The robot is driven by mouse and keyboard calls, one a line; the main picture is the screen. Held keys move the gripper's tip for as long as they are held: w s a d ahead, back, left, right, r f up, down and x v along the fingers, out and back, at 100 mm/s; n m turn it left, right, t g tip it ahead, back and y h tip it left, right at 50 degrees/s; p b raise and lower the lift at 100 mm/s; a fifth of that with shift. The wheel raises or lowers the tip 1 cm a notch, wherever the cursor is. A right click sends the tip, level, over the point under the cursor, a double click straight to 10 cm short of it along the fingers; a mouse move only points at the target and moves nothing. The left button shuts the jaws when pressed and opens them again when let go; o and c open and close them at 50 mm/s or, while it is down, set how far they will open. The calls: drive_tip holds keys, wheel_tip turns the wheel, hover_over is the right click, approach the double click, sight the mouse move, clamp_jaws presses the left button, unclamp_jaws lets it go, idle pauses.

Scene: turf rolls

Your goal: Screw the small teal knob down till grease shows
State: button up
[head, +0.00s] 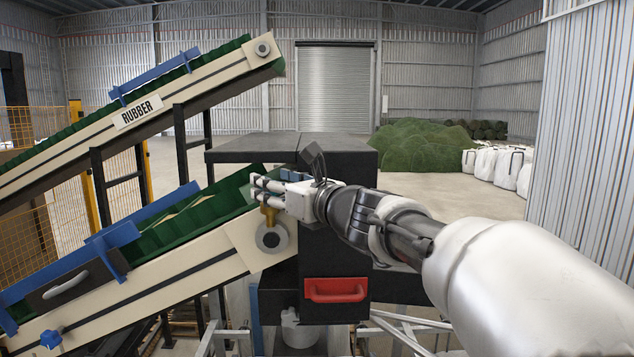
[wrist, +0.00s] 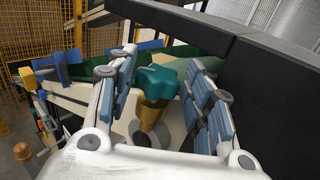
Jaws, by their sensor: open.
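The small teal knob (wrist: 157,81) has a lobed top and sits on a brass-coloured cup (wrist: 152,112). In the wrist view it lies between the two fingers of my gripper (wrist: 162,88). The fingers are open, with blue pads on either side of the knob; whether a pad touches it I cannot tell. In the head view my gripper (head: 262,190) is at the upper end of the lower conveyor, just above the brass cup (head: 269,215), and its fingers hide the knob. I see no grease around the cup.
The cup stands above a round bearing (head: 271,239) on the cream conveyor frame (head: 190,262). A black machine housing (head: 335,240) with a red handle (head: 335,290) is close on the right. The upper conveyor marked RUBBER (head: 138,112) rises at the left.

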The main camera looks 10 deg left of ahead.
drive_tip(key=shift+c, duration=0.6)
drive_tip(key=c, duration=0.7)
drive_tip(key=shift+o, duration=0.2)
drive_tip(key=shift+a+f+m+t+h+b, duration=0.1)
drive_tip(key=shift+m+t+h+b, duration=0.25)
drive_tip(key=shift+b, duration=0.3)
